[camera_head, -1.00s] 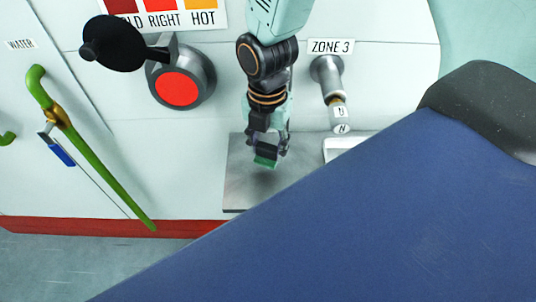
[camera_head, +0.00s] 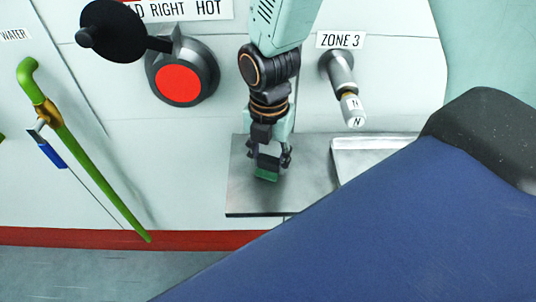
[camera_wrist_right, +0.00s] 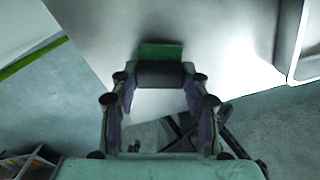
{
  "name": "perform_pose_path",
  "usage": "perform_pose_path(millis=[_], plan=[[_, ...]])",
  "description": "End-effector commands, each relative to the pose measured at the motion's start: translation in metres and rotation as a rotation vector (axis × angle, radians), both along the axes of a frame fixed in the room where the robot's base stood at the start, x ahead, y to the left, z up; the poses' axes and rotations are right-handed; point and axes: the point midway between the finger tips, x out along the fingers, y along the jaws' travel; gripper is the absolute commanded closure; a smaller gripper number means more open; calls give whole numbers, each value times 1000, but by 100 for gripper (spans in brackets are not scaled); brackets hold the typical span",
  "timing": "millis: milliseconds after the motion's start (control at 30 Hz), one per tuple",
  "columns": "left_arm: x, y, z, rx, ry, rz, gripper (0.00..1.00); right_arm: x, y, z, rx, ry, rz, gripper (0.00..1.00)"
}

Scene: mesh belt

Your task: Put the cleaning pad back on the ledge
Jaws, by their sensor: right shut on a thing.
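The cleaning pad is a small block with a dark body and a green face (camera_head: 266,175). It also shows in the right wrist view (camera_wrist_right: 160,51), between the fingertips. My right gripper (camera_head: 270,160) is shut on the pad and points down over the ledge. The ledge (camera_head: 305,185) is a flat grey metal plate standing out from the pale wall. The pad appears over its left part; I cannot tell whether it touches the metal. In the right wrist view the ledge (camera_wrist_right: 215,50) spreads behind the pad. My left gripper is not in view.
A large blue surface (camera_head: 370,240) with a black end covers the lower right. A pale shallow tray (camera_head: 365,150) adjoins the ledge. A red button (camera_head: 179,84), a ZONE 3 knob (camera_head: 342,75) and a green pipe (camera_head: 90,165) are on the wall.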

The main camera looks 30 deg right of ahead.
Motion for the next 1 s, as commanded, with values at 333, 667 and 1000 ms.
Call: perform_pose_path(millis=[333, 667, 1000], plan=[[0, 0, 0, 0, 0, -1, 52, 0, 0, -1, 0, -1, -1, 31], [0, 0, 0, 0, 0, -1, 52, 1, 0, 2, 0, -2, -2, 31], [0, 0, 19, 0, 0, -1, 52, 2, 0, 63, 1, -7, -2, 31]])
